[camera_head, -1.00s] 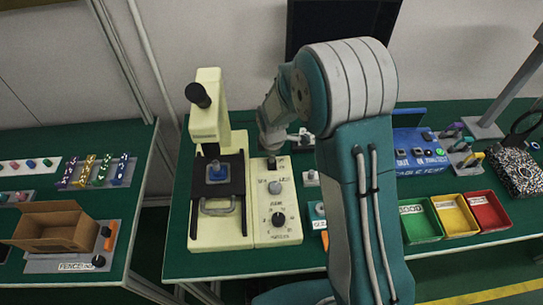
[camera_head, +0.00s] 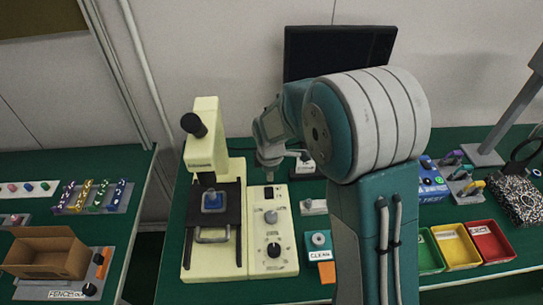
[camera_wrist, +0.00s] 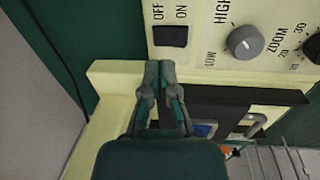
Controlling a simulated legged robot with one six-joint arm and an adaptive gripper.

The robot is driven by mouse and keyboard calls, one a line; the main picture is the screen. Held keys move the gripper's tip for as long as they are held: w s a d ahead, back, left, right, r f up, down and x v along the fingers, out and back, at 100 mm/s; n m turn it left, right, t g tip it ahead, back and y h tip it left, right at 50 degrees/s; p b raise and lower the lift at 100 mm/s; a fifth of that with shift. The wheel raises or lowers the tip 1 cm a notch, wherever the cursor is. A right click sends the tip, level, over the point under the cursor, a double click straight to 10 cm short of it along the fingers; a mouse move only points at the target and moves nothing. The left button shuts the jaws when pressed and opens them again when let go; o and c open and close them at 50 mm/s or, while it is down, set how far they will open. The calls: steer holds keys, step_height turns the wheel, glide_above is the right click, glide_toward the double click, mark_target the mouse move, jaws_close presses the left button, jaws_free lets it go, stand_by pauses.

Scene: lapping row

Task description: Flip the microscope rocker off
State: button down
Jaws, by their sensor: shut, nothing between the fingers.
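The cream microscope (camera_head: 205,140) stands on the green bench, with its control panel (camera_head: 284,258) along its right side. The black rocker (camera_wrist: 171,37) sits on this panel beside the OFF and ON labels in the wrist view. In the head view the rocker (camera_head: 269,192) shows small at the panel's far end. My gripper (camera_wrist: 160,66) is shut and empty, its fingertips close to the rocker in the wrist view. In the head view my gripper (camera_head: 269,172) hangs just above the rocker's end of the panel. I cannot tell whether the tips touch anything.
The grey knob (camera_wrist: 246,42) marked LOW and HIGH and the dark ZOOM knob (camera_head: 274,250) are on the same panel. A blue sample (camera_head: 213,200) sits on the black stage. Green, yellow and red bins (camera_head: 490,241) stand at the right.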

step_height(320, 180, up, 4)
step_height(320, 180, up, 4)
glide_above(272, 190)
steer(key=shift+w+a+r, duration=0.15)
steer(key=shift+w+a, duration=0.1)
steer(key=shift+a, duration=0.05)
steer(key=shift+a, duration=0.1)
steer(key=s+d+r+m+t, duration=0.2)
steer(key=s+d+r+m, duration=0.55)
steer(key=s+r, duration=0.3)
steer(key=s+d+r+m+t, duration=0.1)
steer(key=s+d+m, duration=0.1)
steer(key=s+m, duration=0.3)
steer(key=s+d+r+m+t, duration=0.1)
steer(key=s+d+m, duration=0.1)
steer(key=s+m, duration=0.3)
steer(key=s, duration=0.4)
steer(key=shift+s+r, duration=0.3)
steer(key=shift+m, duration=0.25)
